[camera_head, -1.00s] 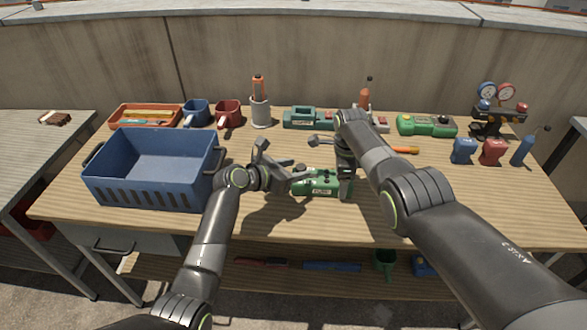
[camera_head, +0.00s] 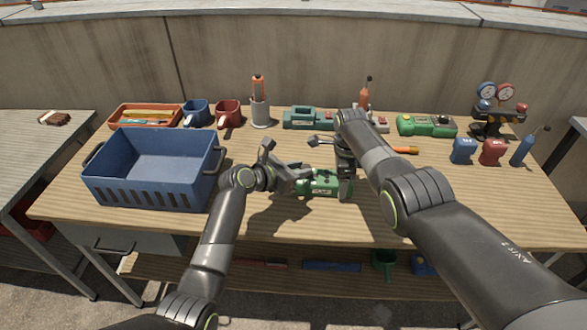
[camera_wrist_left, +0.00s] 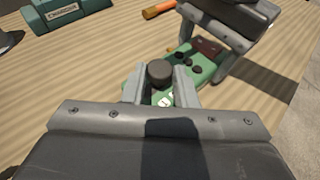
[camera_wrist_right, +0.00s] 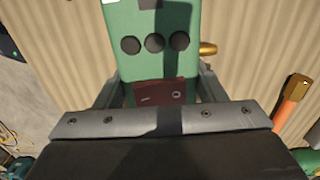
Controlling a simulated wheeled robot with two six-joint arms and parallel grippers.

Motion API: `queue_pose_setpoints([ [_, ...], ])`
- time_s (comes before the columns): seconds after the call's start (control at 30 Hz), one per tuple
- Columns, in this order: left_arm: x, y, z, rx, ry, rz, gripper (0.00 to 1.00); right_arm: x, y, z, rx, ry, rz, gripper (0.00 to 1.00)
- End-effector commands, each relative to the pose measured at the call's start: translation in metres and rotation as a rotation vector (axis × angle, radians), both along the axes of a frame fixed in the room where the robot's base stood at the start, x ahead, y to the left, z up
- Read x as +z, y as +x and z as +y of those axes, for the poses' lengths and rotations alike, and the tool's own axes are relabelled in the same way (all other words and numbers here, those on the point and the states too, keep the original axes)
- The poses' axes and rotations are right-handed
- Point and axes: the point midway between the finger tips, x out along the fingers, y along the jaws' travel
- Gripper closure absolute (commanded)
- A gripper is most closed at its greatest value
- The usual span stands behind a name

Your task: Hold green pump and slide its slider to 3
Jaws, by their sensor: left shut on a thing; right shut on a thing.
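The green pump (camera_head: 322,188) lies on the workbench in front of me, partly covered by both grippers. Its black slider knob (camera_wrist_left: 160,72) shows in the left wrist view. My left gripper (camera_head: 302,184) is shut on that knob, with one finger on each side. My right gripper (camera_head: 346,188) is shut on the pump's right end. In the right wrist view, the pump body (camera_wrist_right: 155,65) with black buttons and a dark red plate sits between the fingers. I cannot read the slider's scale or its position.
A blue crate (camera_head: 150,190) stands left of my left gripper. A green charger (camera_head: 310,118) and a hammer with an orange handle (camera_head: 405,150) lie behind the pump. Blue and red blocks stand at the right. The bench front is clear.

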Motion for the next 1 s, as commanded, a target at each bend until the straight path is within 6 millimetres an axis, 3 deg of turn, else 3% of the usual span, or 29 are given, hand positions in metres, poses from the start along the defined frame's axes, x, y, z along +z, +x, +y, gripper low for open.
queue_pose_setpoints([
  [0.13,0.0,-0.001,-0.023,-0.001,-0.002,0.0,1.0,0.0,0.0,0.001,0.001,0.0,-0.001,0.79],
  [0.4,0.0,-0.001,-0.024,0.0,0.001,0.0,1.0,0.0,0.0,0.002,0.002,0.001,0.0,0.79],
  [0.43,0.0,-0.001,-0.024,-0.001,0.001,0.0,0.72,0.0,0.0,0.002,0.002,0.001,-0.001,0.79],
  [0.6,0.0,-0.001,-0.024,0.0,0.001,0.0,0.52,0.0,0.0,0.002,0.002,0.001,-0.001,0.79],
  [1.0,0.002,-0.004,-0.019,0.001,0.001,-0.001,0.52,0.0,0.0,0.001,0.001,0.001,-0.001,0.79],
])
